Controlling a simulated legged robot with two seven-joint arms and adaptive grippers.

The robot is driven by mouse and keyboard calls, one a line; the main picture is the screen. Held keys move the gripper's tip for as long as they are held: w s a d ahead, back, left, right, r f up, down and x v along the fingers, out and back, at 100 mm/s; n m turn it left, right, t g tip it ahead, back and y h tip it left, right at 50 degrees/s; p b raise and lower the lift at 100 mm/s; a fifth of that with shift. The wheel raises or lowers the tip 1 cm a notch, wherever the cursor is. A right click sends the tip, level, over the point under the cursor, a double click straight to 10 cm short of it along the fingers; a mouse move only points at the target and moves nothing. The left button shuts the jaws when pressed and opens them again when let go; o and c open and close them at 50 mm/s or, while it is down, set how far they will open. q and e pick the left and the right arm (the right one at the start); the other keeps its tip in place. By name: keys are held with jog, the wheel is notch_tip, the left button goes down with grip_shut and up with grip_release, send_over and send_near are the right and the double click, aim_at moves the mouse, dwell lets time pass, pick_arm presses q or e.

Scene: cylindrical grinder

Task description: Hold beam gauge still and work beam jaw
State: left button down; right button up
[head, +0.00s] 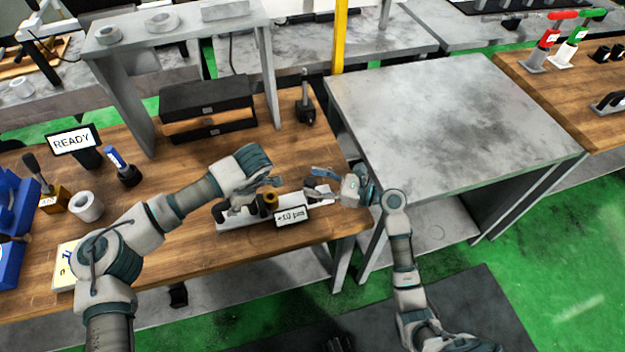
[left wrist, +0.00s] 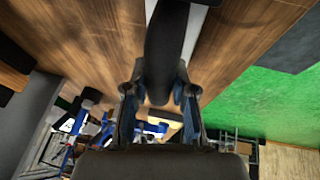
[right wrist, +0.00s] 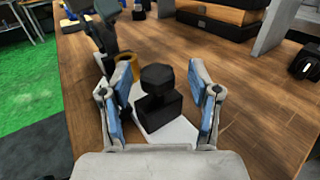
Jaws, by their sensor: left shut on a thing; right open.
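The beam gauge lies on a white plate (head: 240,222) near the front edge of the wooden bench, with a small readout (head: 291,215) in front and a brass-coloured cylinder (right wrist: 124,78) at its middle. My left gripper (head: 258,190) is shut on a dark curved part of the gauge (left wrist: 165,50), which runs between its fingers in the left wrist view. The beam jaw, a black block with a dark knob (right wrist: 157,100), stands on the plate's near end in the right wrist view. My right gripper (right wrist: 160,112) is open, its blue-padded fingers on either side of the block, apart from it.
A READY sign (head: 75,140), a blue-handled tool (head: 122,166) and a white ring (head: 86,206) stand left on the bench. Black boxes (head: 207,105) lie behind the gauge. A grey table (head: 455,120) stands to the right, across a gap.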

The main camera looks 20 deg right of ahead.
pick_arm(q)
jog(key=shift+d, duration=0.1)
pick_arm(e)
jog(key=v, duration=1.1)
jog(key=shift+f, duration=0.15)
pick_arm(q)
jog(key=c, duration=0.9)
grip_release()
pick_arm(e)
jog(key=shift+d, duration=0.1)
pick_arm(q)
jog(key=v, duration=1.2)
